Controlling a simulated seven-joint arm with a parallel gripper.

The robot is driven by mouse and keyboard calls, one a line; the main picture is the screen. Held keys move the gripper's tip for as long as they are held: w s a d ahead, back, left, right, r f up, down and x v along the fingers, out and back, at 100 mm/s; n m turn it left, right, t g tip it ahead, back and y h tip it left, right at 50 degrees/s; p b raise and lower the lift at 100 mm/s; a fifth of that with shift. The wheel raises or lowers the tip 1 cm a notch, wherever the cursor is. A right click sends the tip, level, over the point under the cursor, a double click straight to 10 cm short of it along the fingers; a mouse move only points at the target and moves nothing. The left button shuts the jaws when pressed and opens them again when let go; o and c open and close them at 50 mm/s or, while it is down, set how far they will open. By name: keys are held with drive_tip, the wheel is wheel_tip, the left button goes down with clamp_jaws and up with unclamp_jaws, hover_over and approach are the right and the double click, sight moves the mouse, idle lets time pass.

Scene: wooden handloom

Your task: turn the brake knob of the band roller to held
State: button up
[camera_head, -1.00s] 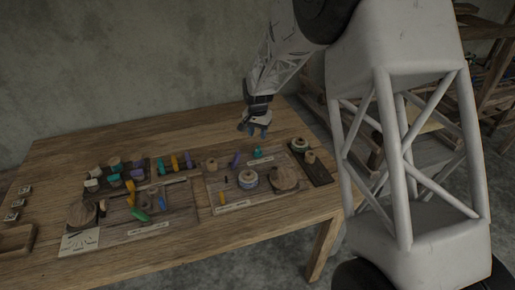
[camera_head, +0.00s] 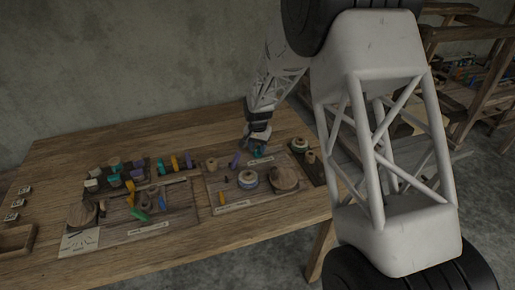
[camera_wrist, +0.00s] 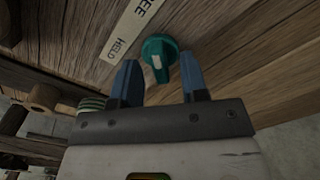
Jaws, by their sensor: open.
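The brake knob (camera_wrist: 160,52) is round and teal with a pale mark on its raised grip. In the wrist view it sits on a wooden board beside a pale label strip (camera_wrist: 128,27) reading "HELD" and part of "FREE". My gripper (camera_wrist: 158,80) is open, its two blue fingers on either side of the knob's lower edge. I cannot tell whether they touch it. In the head view my gripper (camera_head: 254,147) is over the back of the right-hand board (camera_head: 240,203), just above the teal knob, which it partly hides.
A dark tray with spools (camera_head: 318,172) lies at right. Another board with coloured pegs (camera_head: 165,224) is at left.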

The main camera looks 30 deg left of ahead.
drive_tip(key=shift+f, duration=0.35)
clamp_jaws()
